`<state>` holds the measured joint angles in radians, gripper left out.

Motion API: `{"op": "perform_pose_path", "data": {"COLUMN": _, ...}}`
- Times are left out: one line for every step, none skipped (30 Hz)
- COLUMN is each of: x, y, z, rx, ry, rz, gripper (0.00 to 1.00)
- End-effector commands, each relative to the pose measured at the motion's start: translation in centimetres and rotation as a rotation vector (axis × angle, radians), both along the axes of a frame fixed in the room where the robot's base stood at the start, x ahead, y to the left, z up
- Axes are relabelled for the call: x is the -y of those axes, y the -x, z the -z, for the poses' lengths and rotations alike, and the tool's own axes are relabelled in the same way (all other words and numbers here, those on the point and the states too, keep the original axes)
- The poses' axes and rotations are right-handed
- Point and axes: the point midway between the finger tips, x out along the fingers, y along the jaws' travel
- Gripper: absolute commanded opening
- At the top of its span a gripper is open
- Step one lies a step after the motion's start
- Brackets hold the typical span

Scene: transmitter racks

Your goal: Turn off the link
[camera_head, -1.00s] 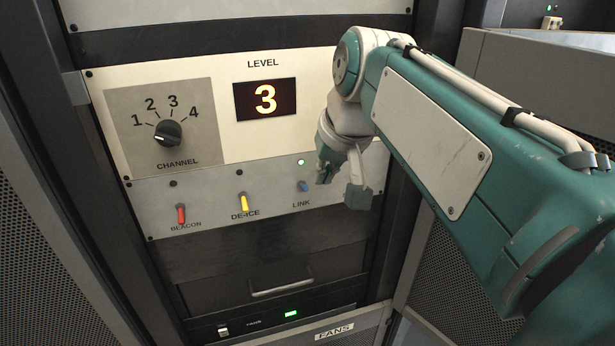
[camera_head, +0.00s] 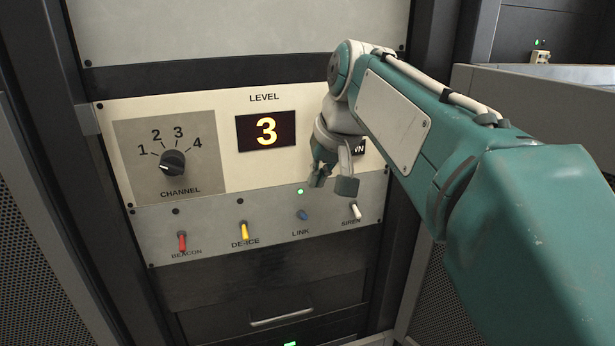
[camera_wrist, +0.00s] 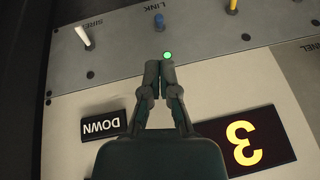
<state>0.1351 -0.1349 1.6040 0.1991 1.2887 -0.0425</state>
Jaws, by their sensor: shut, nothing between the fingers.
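The blue LINK switch (camera_head: 303,214) is on the lower grey switch panel, between DE-ICE and SIREN. A green lamp (camera_head: 300,191) is lit just above it. In the wrist view, which is upside down, the LINK switch (camera_wrist: 159,20) is beyond my fingertips and the green lamp (camera_wrist: 167,55) shows right at them. My gripper (camera_head: 332,184) is in front of the panel, a little above and to the right of the LINK switch. In the wrist view my gripper (camera_wrist: 160,64) has its fingertips together with nothing between them. I cannot tell whether it touches the panel.
Beside LINK are the yellow DE-ICE switch (camera_head: 243,230), the red BEACON switch (camera_head: 182,240) and the white SIREN switch (camera_head: 355,210). Above are the CHANNEL knob (camera_head: 172,162), the LEVEL display (camera_head: 266,131) reading 3 and a DOWN label (camera_wrist: 103,125). A drawer handle (camera_head: 281,317) is below.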

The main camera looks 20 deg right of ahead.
Motion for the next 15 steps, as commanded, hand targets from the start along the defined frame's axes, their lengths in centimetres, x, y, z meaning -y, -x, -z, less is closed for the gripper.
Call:
{"op": "perform_pose_path", "data": {"x": -0.2, "y": -0.4, "z": 1.0, "rx": -0.005, "ry": 0.0, "rz": -0.001, "gripper": 0.0}}
{"op": "perform_pose_path", "data": {"x": -0.2, "y": -0.6, "z": 1.5, "rx": -0.005, "ry": 0.0, "rz": -0.001, "gripper": 0.0}}
{"op": "perform_pose_path", "data": {"x": -0.4, "y": -0.9, "z": 2.2, "rx": -0.005, "ry": 0.0, "rz": -0.001, "gripper": 0.0}}
{"op": "perform_pose_path", "data": {"x": -0.4, "y": -1.1, "z": 2.7, "rx": -0.004, "ry": 0.0, "rz": -0.001, "gripper": 0.0}}
{"op": "perform_pose_path", "data": {"x": -0.5, "y": -1.3, "z": 3.2, "rx": -0.004, "ry": 0.0, "rz": -0.002, "gripper": 0.0}}
{"op": "perform_pose_path", "data": {"x": -0.6, "y": -1.6, "z": 3.8, "rx": -0.003, "ry": 0.0, "rz": -0.001, "gripper": 0.0}}
{"op": "perform_pose_path", "data": {"x": -0.7, "y": -1.8, "z": 4.3, "rx": -0.004, "ry": 0.0, "rz": -0.002, "gripper": 0.0}}
{"op": "perform_pose_path", "data": {"x": -0.7, "y": -2.0, "z": 4.7, "rx": -0.003, "ry": 0.0, "rz": -0.001, "gripper": 0.0}}
{"op": "perform_pose_path", "data": {"x": -0.8, "y": -2.2, "z": 5.2, "rx": -0.003, "ry": 0.0, "rz": -0.001, "gripper": 0.0}}
{"op": "perform_pose_path", "data": {"x": -0.8, "y": -2.4, "z": 5.5, "rx": -0.003, "ry": 0.0, "rz": -0.001, "gripper": 0.0}}
{"op": "perform_pose_path", "data": {"x": -0.9, "y": -2.5, "z": 5.8, "rx": -0.002, "ry": 0.0, "rz": 0.0, "gripper": 0.0}}
{"op": "perform_pose_path", "data": {"x": -0.9, "y": -2.6, "z": 6.1, "rx": -0.001, "ry": 0.0, "rz": 0.0, "gripper": 0.0}}
{"op": "perform_pose_path", "data": {"x": -1.0, "y": -2.7, "z": 6.2, "rx": -0.001, "ry": 0.0, "rz": 0.0, "gripper": 0.0}}
{"op": "perform_pose_path", "data": {"x": -1.0, "y": -2.8, "z": 6.4, "rx": -0.001, "ry": 0.0, "rz": 0.0, "gripper": 0.0}}
{"op": "perform_pose_path", "data": {"x": -1.0, "y": -2.8, "z": 6.5, "rx": 0.0, "ry": 0.0, "rz": 0.0, "gripper": 0.0}}
